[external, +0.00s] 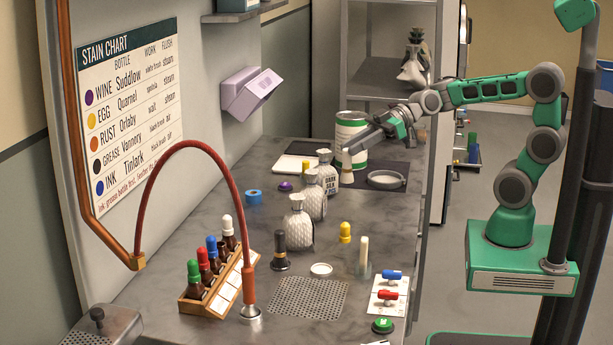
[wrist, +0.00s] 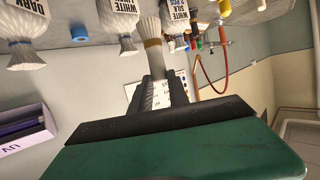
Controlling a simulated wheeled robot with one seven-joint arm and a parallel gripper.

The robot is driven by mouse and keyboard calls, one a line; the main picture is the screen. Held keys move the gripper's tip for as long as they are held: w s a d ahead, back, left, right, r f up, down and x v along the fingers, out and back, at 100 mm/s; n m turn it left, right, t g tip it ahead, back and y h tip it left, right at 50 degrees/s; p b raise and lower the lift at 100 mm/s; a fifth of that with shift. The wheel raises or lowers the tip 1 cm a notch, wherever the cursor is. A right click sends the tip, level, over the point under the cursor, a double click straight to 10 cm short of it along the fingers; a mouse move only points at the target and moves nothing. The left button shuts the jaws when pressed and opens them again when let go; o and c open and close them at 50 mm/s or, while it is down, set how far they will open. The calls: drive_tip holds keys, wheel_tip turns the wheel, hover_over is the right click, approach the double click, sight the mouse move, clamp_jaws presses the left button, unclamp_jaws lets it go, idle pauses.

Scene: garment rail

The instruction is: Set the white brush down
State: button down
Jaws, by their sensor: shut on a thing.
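The white brush (external: 346,178) has pale bristles and a tan band. In the external view it points bristles-down from my gripper (external: 350,149), over or at the dark mat (external: 400,169) at the far end of the counter. I cannot tell whether the bristles touch the surface. In the wrist view, my gripper (wrist: 157,92) is shut on the brush's handle, and the bristles (wrist: 149,32) stick out beyond the fingers.
A green-and-white tin (external: 351,132) stands close behind the brush. A shallow round dish (external: 386,180) lies to its right. White tied bags (external: 299,230) stand to the left and nearer. A bottle rack (external: 195,306), red hose (external: 215,150) and perforated plate (external: 308,297) are farther forward.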

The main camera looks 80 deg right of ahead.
drive_tip(key=d+f+m+t+h, duration=0.3)
drive_tip(key=d+m+h, duration=0.15)
drive_tip(key=d, duration=0.75)
drive_tip(key=w+a+r+m+h+p, duration=0.1)
drive_tip(key=w+r+h+p, duration=0.15)
drive_tip(key=w, duration=0.65)
drive_tip(key=w+r+m+h+p, duration=0.1)
drive_tip(key=w+r, duration=0.3)
drive_tip(key=w, duration=0.5)
drive_tip(key=w+d+f+m+h+b, duration=0.1)
drive_tip(key=w+f+m+h, duration=0.5)
drive_tip(key=w, duration=0.3)
drive_tip(key=shift+h, duration=0.3)
drive_tip(key=f, duration=0.8)
drive_tip(key=shift+s+d, duration=0.15)
drive_tip(key=shift+s, duration=0.1)
drive_tip(key=shift+f, duration=0.1)
drive_tip(key=shift+f, duration=0.15)
drive_tip(key=c, duration=1.3)
unclamp_jaws()
drive_tip(key=shift+o, duration=0.2)
